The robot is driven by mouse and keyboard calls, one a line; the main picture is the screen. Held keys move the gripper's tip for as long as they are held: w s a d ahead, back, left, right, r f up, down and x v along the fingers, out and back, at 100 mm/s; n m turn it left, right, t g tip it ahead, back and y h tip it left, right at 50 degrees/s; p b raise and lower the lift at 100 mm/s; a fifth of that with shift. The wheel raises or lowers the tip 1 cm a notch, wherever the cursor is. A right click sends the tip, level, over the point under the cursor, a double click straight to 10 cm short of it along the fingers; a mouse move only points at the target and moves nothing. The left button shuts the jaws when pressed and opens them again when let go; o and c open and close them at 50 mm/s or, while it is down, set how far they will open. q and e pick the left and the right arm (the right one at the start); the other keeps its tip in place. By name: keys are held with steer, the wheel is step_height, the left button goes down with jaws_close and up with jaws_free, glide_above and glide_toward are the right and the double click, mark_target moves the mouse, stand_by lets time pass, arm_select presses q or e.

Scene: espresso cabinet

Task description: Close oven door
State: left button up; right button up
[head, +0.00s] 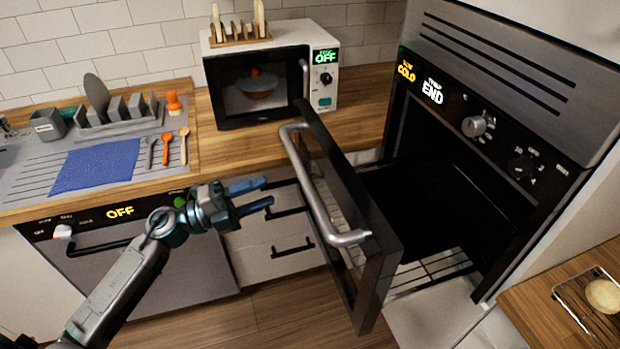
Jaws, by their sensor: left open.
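The oven (460,175) stands at the right with its dark cavity exposed. Its door (375,265) is swung wide open on the cavity's left side and sticks out toward me. A silver bar handle (318,200) runs along the door's left-facing side. My left gripper (258,194) is open and empty, its blue fingers pointing right toward the handle. A gap shows between the fingertips and the handle in the picture. My right gripper is not in view.
A microwave (270,75) sits on the wooden counter (235,148) behind the door. A dishwasher (150,255) and drawers (270,240) are below. A wire rack (590,305) lies on the right worktop. The floor (290,315) left of the door is clear.

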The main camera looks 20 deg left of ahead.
mark_target(300, 174)
arm_select(q)
steer(key=p+x, duration=0.4)
steer(key=x, duration=0.5)
steer(key=shift+w+r+p, duration=0.15)
steer(key=shift+w+p, duration=0.15)
steer(key=shift+p, duration=0.1)
steer(key=shift+w+d, duration=0.25)
steer(key=shift+d, duration=0.25)
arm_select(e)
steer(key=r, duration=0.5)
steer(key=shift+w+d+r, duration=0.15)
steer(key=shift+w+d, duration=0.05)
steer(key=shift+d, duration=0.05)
arm_select(q)
steer(key=shift+c, duration=0.6)
jaws_close()
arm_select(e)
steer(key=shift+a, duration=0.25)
